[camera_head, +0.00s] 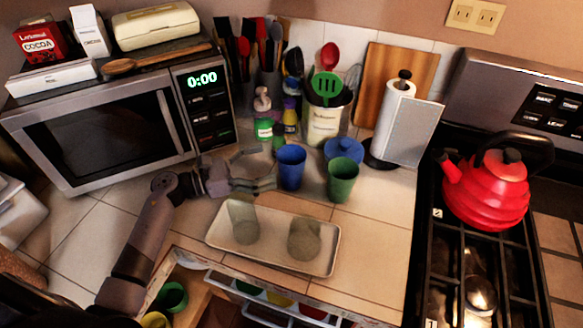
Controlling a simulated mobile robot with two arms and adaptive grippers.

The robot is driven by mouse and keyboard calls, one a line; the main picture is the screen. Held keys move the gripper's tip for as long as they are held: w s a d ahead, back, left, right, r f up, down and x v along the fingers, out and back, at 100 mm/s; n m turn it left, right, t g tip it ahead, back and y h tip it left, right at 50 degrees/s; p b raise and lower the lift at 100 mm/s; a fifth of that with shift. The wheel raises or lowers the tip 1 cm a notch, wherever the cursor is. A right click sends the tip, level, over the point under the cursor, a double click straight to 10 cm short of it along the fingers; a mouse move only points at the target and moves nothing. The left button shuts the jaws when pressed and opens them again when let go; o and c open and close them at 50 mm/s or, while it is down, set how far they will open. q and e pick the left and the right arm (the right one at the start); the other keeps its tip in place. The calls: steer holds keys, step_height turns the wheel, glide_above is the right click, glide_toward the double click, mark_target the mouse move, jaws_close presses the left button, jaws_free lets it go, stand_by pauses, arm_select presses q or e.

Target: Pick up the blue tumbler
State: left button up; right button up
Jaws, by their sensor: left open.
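The blue tumbler (291,167) stands upright on the tiled counter, between the microwave and the green tumbler. My left gripper (266,168) reaches in from the left and is open, with its fingertips just left of the blue tumbler. The far finger lies behind and left of it, and the near finger ends close to its left side. I cannot tell whether either finger touches it. My right gripper does not show.
A tray (274,262) with two glasses lies in front. The microwave (100,130) is left, bottles (264,118) behind, and a red kettle (487,188) on the stove right.

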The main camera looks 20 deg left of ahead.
mark_target(304, 153)
arm_select(q)
steer(key=p+x, duration=0.3)
steer(key=x, duration=0.4)
steer(key=shift+w+r, duration=0.15)
steer(key=shift+w+d, duration=0.15)
steer(key=shift+d, duration=0.05)
steer(key=shift+c, duration=0.3)
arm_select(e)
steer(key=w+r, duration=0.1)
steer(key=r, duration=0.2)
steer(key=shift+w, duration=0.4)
arm_select(q)
steer(key=c, duration=1.3)
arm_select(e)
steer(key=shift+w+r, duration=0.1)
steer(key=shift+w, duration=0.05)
